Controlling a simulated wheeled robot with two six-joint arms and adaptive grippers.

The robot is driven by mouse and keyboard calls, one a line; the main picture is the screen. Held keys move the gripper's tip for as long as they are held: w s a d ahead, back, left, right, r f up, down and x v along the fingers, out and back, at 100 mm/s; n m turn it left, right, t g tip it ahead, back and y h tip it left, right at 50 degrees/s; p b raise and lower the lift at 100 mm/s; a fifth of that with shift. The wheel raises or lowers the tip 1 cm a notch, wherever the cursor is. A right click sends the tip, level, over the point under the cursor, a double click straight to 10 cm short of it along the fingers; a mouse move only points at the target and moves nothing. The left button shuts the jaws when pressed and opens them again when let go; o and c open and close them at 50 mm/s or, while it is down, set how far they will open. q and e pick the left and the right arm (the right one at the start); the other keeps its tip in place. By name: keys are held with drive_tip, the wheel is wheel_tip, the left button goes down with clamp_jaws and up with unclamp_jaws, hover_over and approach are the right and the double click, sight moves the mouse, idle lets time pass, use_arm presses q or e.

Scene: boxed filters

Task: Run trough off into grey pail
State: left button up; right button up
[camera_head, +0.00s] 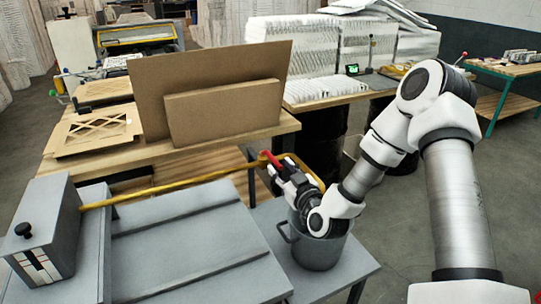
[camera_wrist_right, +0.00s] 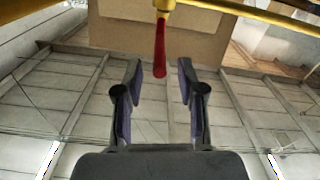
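A grey pail (camera_head: 318,252) with a side handle stands on a low grey stand in the head view, under my right forearm. A yellow pipe (camera_head: 170,184) runs above a broad grey ridged surface (camera_head: 190,238), which may be the trough; I cannot tell for sure. A red lever (camera_head: 271,158) sits at the pipe's right end. My right gripper (camera_head: 277,172) is beside it. In the wrist view my right gripper (camera_wrist_right: 160,88) is open, with the red lever (camera_wrist_right: 160,48) hanging in line with the gap between its fingers, with no visible contact. My left gripper is not in view.
A grey box (camera_head: 42,235) with a black knob stands at left. Behind the pipe, a wooden table (camera_head: 180,150) bears brown cardboard panels (camera_head: 215,85). White pleated filters (camera_head: 330,50) stand farther back. The floor right of the pail is open.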

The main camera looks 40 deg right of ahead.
sight(267, 154)
drive_tip(key=w, duration=0.4)
drive_tip(key=w+d, duration=0.1)
drive_tip(key=w, duration=0.1)
drive_tip(key=shift+f+p, duration=0.3)
drive_tip(key=shift+p, duration=0.1)
drive_tip(key=shift+s+r, duration=0.25)
drive_tip(key=shift+s, duration=0.05)
drive_tip(key=shift+c, duration=0.9)
clamp_jaws()
